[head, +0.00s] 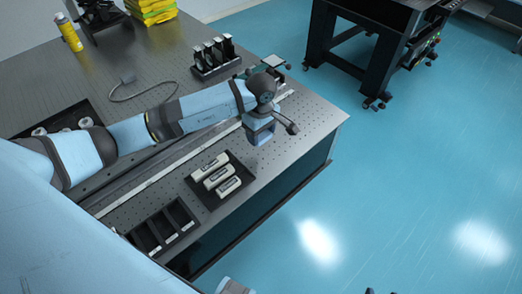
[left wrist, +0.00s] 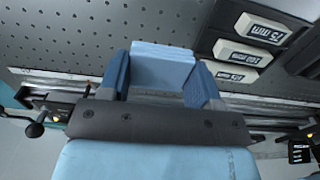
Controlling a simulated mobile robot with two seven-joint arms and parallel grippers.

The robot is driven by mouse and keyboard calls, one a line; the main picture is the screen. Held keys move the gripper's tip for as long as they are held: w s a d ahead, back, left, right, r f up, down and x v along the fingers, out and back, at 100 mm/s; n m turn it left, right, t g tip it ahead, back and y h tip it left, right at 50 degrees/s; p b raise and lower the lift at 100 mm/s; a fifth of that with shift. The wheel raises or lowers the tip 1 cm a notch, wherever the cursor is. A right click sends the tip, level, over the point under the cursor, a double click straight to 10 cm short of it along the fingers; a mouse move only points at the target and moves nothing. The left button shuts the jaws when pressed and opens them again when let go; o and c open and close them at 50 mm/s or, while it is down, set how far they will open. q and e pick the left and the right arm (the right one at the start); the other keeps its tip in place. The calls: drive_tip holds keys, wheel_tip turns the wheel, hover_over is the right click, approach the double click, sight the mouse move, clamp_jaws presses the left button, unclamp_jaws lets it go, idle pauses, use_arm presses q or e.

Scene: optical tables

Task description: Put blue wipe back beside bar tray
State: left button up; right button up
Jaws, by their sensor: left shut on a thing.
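The blue wipe (left wrist: 163,66) is a light blue folded block. In the left wrist view it sits between the two darker blue fingers of my left gripper (left wrist: 158,80), which is shut on it. In the head view my left gripper (head: 259,135) is over the table near its right edge, up and to the right of the bar tray (head: 203,194). The wipe is hard to tell apart from the gripper there. The bar tray is black and holds white labelled bars (head: 218,176); these bars also show at upper right in the left wrist view (left wrist: 250,52). My right gripper cannot be made out.
A black compartment tray (head: 150,237) stands at the table's near edge. A metal rail (head: 160,171) runs across the table behind the bar tray. A rack of dark holders (head: 214,58) and a yellow bottle (head: 68,32) stand farther back. Bare perforated tabletop (head: 300,112) lies to the right.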

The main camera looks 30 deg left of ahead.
use_arm(q)
hover_over(261, 157)
wheel_tip(261, 157, down, 5)
drive_tip(key=shift+f, duration=2.1)
drive_tip(key=shift+f, duration=0.15)
drive_tip(key=o, duration=0.9)
